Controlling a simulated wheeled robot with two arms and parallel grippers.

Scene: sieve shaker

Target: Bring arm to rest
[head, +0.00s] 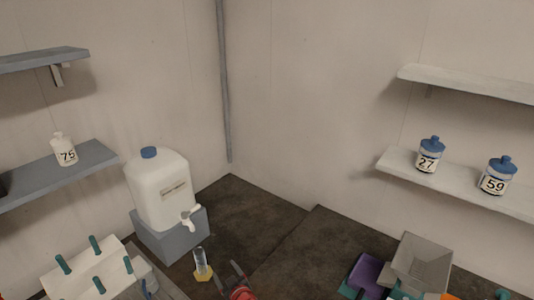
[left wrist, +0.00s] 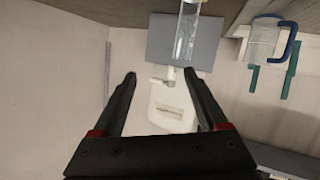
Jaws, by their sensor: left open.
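My left gripper (head: 231,275) is at the bottom middle of the head view, just right of a clear cylinder with a yellow base (head: 202,265). Its two dark fingers with red parts are spread apart. In the left wrist view the open left gripper (left wrist: 160,74) has nothing between its fingers. The clear cylinder (left wrist: 185,38) shows beyond the fingertips there, apart from them. That view appears upside down. My right gripper is in neither view.
A white carboy (head: 158,195) with a tap stands on a grey block (head: 160,240). A white rack with teal handles (head: 90,275) is at lower left. A grey tray (head: 423,262) and a purple scoop (head: 366,272) lie at lower right. Shelves hold bottles 75 (head: 64,152), 27 (head: 430,157) and 59 (head: 496,178).

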